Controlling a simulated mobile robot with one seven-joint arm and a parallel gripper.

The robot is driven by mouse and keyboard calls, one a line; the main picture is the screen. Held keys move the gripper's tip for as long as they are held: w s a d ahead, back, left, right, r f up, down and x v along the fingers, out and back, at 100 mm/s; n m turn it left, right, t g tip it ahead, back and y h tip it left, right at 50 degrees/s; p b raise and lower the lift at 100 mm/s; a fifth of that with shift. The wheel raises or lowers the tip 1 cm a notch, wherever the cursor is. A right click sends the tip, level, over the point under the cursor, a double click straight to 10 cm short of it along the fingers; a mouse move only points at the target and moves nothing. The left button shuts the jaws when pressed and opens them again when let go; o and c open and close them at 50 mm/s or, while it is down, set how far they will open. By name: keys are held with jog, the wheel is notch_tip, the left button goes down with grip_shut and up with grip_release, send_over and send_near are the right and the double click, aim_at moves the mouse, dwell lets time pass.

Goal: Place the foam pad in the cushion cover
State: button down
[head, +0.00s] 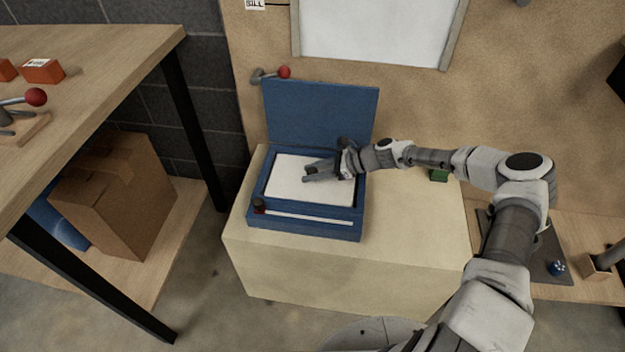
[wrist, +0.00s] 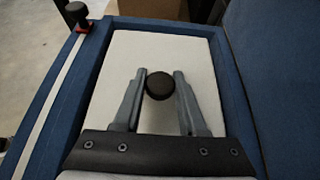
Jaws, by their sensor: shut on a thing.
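The blue cushion cover (head: 308,227) lies on the pale block with its flap (head: 320,112) standing open at the back. It also shows in the wrist view (wrist: 235,92). The white foam pad (head: 292,184) lies flat within the cover's blue walls; it fills most of the wrist view (wrist: 125,62). A round black knob (wrist: 160,88) shows at the middle of the pad. My gripper (head: 308,173) is over the pad, its two fingers (wrist: 160,76) closed on the knob. Whether the pad touches the cover's floor is hidden.
A pale strip (head: 312,218) runs along the cover's front, with a dark slider (head: 260,204) at its left end. A cream block (head: 345,270) carries the cover. A wooden bench (head: 90,60) stands left, a cardboard box (head: 115,200) under it. A green block (head: 438,175) lies right.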

jog(key=f+b, duration=0.1)
jog(key=f, duration=0.2)
jog(key=shift+w+b, duration=0.2)
jog(key=shift+b, duration=0.15)
jog(key=shift+r, duration=0.1)
jog(key=shift+c, duration=2.3)
grip_release()
